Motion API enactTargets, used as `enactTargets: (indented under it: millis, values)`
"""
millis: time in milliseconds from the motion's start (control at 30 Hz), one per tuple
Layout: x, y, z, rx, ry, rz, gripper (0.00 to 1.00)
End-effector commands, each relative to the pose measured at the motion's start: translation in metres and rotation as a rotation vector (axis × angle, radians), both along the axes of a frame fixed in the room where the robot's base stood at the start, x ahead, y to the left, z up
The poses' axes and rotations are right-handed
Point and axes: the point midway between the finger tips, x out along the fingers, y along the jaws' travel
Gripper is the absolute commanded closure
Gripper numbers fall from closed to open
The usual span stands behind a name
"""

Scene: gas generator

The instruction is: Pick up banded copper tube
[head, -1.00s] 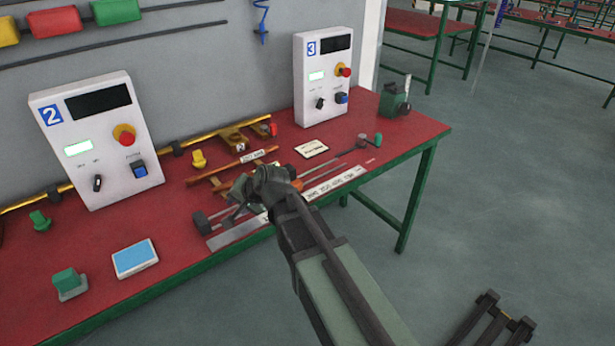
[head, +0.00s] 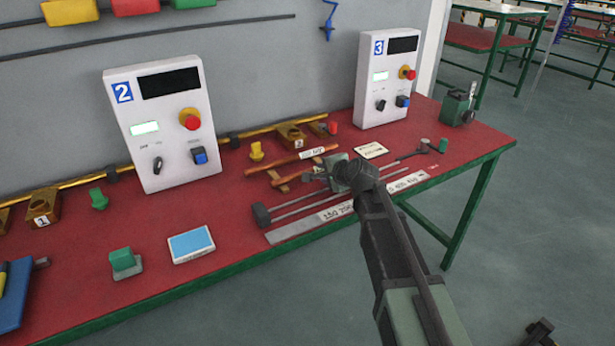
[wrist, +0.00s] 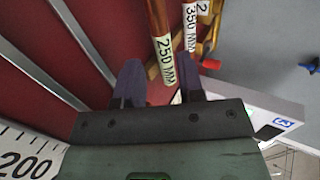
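Two copper tubes lie on the red bench. The rear tube (head: 275,164) has a white label band near its right end. The front tube (head: 275,177) is partly hidden behind my gripper (head: 328,175) in the head view. In the wrist view, one tube (wrist: 156,18) has a "250 MM" band near its end, and the other (wrist: 190,10) has a "350 MM" band. My gripper's fingers (wrist: 160,78) are spread apart, with the 250 MM tube's end showing in the gap between them. I cannot tell the height above it. Nothing appears gripped.
Grey rods (head: 290,210) and a white ruler strip (head: 338,211) lie at the bench front. Control boxes 2 (head: 163,125) and 3 (head: 388,78) stand behind.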

Motion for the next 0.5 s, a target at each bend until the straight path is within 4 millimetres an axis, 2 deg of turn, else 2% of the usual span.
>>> enactTargets:
  millis: [200, 433, 467, 500]
  values:
    - [0.033, 0.018, -0.023, 0.000, 0.000, 0.001, 0.65]
    - [0.036, 0.020, -0.022, -0.001, 0.000, 0.000, 0.65]
    - [0.036, 0.020, -0.022, -0.001, 0.000, 0.000, 0.66]
    - [0.036, 0.020, -0.022, -0.001, 0.000, 0.000, 0.72]
